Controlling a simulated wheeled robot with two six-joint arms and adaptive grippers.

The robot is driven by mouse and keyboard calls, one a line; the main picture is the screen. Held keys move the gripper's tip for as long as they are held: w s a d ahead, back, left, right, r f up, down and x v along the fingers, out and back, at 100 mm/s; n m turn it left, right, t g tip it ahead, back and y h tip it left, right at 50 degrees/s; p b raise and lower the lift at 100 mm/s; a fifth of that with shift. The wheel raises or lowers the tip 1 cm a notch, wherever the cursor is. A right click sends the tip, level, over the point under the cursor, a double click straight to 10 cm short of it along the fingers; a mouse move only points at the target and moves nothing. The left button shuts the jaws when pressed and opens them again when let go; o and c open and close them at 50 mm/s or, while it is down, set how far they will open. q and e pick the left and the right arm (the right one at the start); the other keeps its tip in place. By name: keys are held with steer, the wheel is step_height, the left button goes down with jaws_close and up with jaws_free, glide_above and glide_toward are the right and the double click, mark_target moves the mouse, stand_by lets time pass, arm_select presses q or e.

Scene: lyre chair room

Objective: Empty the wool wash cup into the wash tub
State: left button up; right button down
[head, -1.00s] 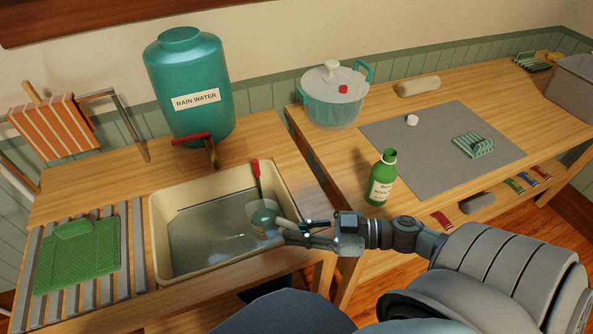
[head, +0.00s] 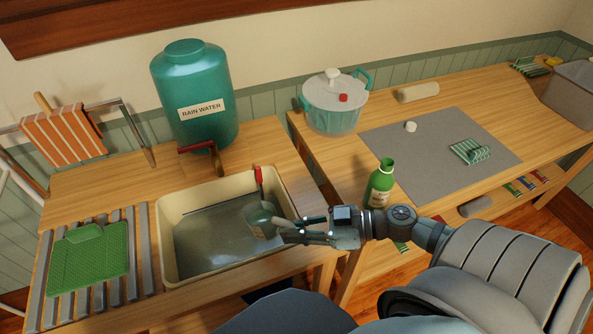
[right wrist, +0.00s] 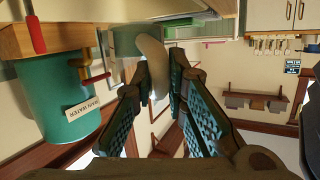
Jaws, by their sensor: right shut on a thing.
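The wool wash cup (head: 261,219) is a small grey-green cup with a pale handle. It hangs tilted over the right part of the wash tub (head: 166,240), a cream rectangular basin with greyish water inside. Its contents cannot be made out. My right gripper (head: 292,231) is shut on the cup's handle at the tub's right rim. In the right wrist view the pale handle (right wrist: 153,68) sits between the dark fingers. My left gripper is not in view.
A red-handled tool (head: 258,176) stands at the tub's back right. A teal rain water barrel (head: 195,100) with a tap is behind the tub. A green bottle (head: 380,185) stands right of my gripper. A green washboard (head: 88,262) lies on slats at left.

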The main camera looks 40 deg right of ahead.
mark_target(281, 219)
steer(key=shift+w+a+r+p, duration=0.1)
steer(key=shift+w+r+p, duration=0.05)
steer(key=shift+r+p, duration=0.35)
steer(key=shift+w+a+r+p, duration=0.1)
steer(key=shift+w+r+p, duration=0.05)
steer(key=shift+r+p, duration=0.25)
steer(key=shift+w+a+r+g+h+p, duration=0.15)
steer(key=shift+w+r+g+h+p, duration=0.15)
steer(key=shift+r+g+p, duration=0.1)
steer(key=shift+w+a+r+m+g+h+p, duration=0.2)
steer(key=shift+w+r+g+h+p, duration=0.2)
steer(key=shift+p, duration=0.4)
steer(key=shift+w+a+r+m+g+h+p, duration=0.25)
steer(key=shift+w+r+p, duration=0.2)
steer(key=shift+p, duration=0.35)
steer(key=shift+w+a+r+g+p, duration=0.25)
steer(key=shift+w+r+g+p, duration=0.3)
steer(key=shift+p, duration=0.45)
steer(key=shift+w+f, duration=0.1)
steer(key=shift+f, duration=0.15)
steer(key=shift+w+a+r+m+h+p, duration=0.25)
steer(key=shift+w+r+h+p, duration=0.15)
steer(key=shift+p, duration=0.25)
steer(key=shift+w+a+f+g+h+p, duration=0.1)
steer(key=shift+w+g+h+p, duration=0.2)
steer(key=shift+g+p, duration=0.2)
